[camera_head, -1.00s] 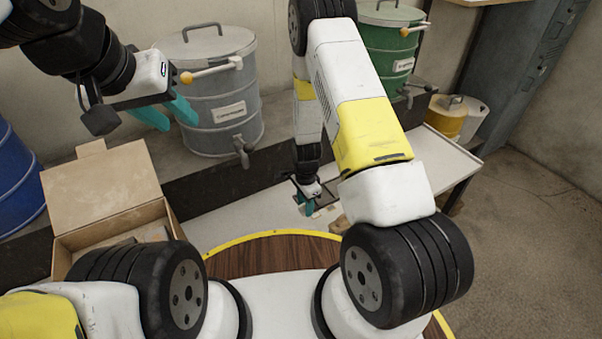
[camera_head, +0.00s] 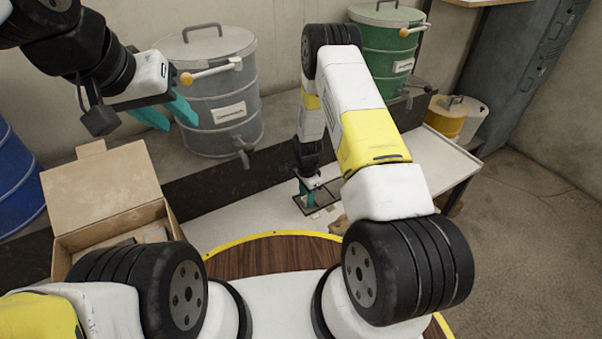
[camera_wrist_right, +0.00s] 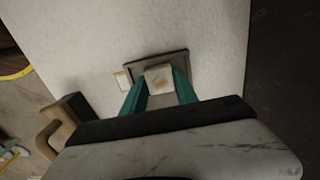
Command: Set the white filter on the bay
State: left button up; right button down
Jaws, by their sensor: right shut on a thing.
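In the right wrist view a small pale square (camera_wrist_right: 160,77) with a brownish mark, apparently the white filter, sits between the teal fingers of my right gripper (camera_wrist_right: 158,88). The gripper is shut on it. Behind the filter is a dark shallow frame (camera_wrist_right: 157,60), apparently the bay, on the white bench. I cannot tell whether the filter touches it. In the head view my right gripper (camera_head: 306,194) points down at the dark frame (camera_head: 328,203), and its filter is too small to make out. My left gripper (camera_head: 166,114) is open and empty, raised at the upper left.
A small pale piece (camera_wrist_right: 122,81) lies left of the frame. A wooden-handled object (camera_wrist_right: 66,122) is nearby. A grey drum (camera_head: 215,75) and a green drum (camera_head: 385,50) stand behind the bench (camera_head: 440,160). An open cardboard box (camera_head: 100,195) is at left.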

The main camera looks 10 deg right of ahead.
jog(key=shift+f, duration=0.1)
jog(key=c, duration=1.2)
grip_release()
jog(key=shift+c, duration=0.2)
